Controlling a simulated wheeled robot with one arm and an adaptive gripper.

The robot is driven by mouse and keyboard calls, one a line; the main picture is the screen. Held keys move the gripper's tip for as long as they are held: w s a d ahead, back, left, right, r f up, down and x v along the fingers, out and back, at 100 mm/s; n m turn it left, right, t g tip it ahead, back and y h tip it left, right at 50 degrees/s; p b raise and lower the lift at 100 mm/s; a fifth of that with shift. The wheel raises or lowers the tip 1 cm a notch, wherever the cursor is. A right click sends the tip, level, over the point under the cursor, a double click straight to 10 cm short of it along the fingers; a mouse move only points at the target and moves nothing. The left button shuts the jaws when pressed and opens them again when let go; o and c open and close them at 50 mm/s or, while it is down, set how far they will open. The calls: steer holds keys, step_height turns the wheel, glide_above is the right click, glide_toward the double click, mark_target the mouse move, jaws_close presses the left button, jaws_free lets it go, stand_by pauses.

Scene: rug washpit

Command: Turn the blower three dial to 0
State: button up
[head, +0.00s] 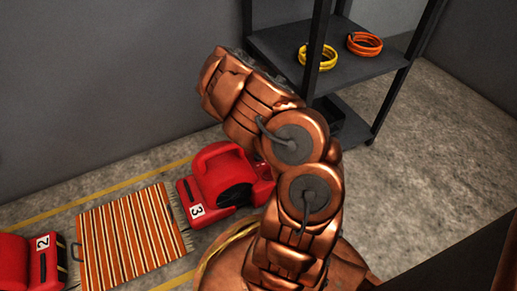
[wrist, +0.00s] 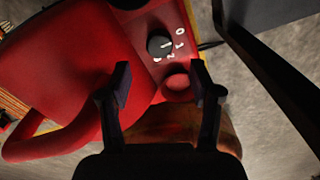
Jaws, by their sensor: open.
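The red blower three (head: 215,172) stands on the floor with a white "3" label, partly behind my arm in the head view. In the wrist view its red housing (wrist: 70,65) fills the left and middle. Its dark round dial (wrist: 158,46) sits on a red panel with white numerals beside it. A pale mark shows at the dial's right side; which numeral it points at is hard to tell. My gripper (wrist: 160,82) is open and empty, its fingers apart, with the dial just beyond the fingertips. The head view does not show my fingers.
A red round knob or button (wrist: 176,83) is below the dial, between my fingertips. A striped rug (head: 130,240) and blower two (head: 30,262) lie left. A dark shelf (head: 345,70) with yellow (head: 317,57) and orange (head: 364,43) coils stands behind. Floor at right is clear.

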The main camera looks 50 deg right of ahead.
steer(key=shift+r, duration=2.5)
